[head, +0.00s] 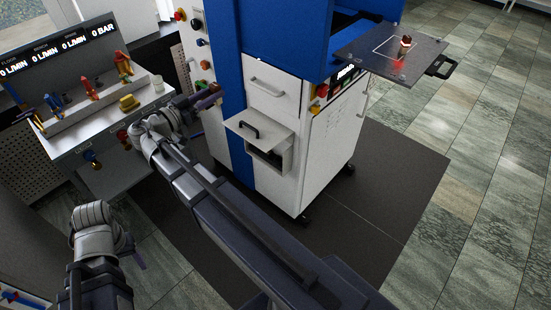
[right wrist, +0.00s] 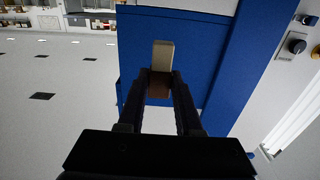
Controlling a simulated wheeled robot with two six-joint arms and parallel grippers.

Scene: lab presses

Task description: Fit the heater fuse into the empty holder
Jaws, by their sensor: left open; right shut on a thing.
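My right gripper (head: 207,100) is at the left side of the blue and white press, close to its blue column. In the right wrist view the right gripper (right wrist: 160,88) is shut on a small brown and beige piece (right wrist: 163,56), likely the heater fuse. Its beige end points away from the fingers, in front of a blue panel; I cannot tell whether it touches. My left gripper (head: 134,254) is low at the lower left, open and away from the press. I cannot make out the empty holder in either view.
The press (head: 275,105) has an open compartment flap (head: 255,132) at its front and buttons on its left side. A dark plate (head: 418,55) with a small part juts out at the upper right. A bench with valves (head: 100,128) stands left. The floor mat (head: 390,190) is clear.

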